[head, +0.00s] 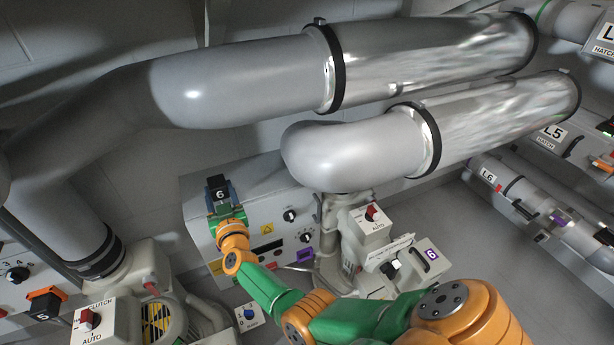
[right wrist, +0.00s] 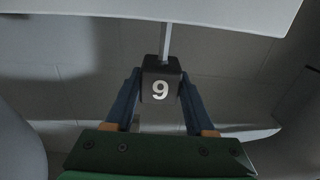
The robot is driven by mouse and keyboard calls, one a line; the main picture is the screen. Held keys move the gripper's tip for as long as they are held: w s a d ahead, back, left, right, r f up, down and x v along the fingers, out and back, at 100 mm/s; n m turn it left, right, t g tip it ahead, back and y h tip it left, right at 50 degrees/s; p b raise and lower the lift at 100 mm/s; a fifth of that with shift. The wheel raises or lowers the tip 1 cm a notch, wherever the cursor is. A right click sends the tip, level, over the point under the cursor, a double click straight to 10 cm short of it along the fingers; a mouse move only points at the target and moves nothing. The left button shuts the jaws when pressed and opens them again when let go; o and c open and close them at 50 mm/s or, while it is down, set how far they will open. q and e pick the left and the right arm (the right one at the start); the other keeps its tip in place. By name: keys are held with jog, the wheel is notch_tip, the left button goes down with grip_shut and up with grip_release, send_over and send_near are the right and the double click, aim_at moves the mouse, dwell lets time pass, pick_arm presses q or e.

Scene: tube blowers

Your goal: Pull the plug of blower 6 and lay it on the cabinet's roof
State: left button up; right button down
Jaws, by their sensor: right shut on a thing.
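The plug of blower 6 (head: 220,193) is a dark block with a white 6, at the upper left corner of the light grey cabinet (head: 262,228) in the head view. My right gripper (head: 221,203) is shut on it. In the right wrist view the plug (right wrist: 160,82) sits between the two fingertips, and its numeral appears upside down, like a 9. A thin grey strip runs from the plug up to a pale surface. I cannot tell whether the plug touches the cabinet. The cabinet's roof (head: 255,178) shows bare behind the plug. My left gripper is not in view.
Large grey tubes (head: 240,82) cross overhead, and a bent tube (head: 335,160) comes down close to the cabinet's right side. A control box marked AUTO (head: 371,216) and a purple-tagged 6 panel (head: 428,258) stand to the right. An orange plug marked 5 (head: 45,306) is at lower left.

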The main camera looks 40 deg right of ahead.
jog(key=shift+f+b, duration=1.85)
jog(key=shift+f, duration=0.1)
dwell(0.6)
dwell(0.4)
jog(key=shift+c, duration=0.9)
grip_release()
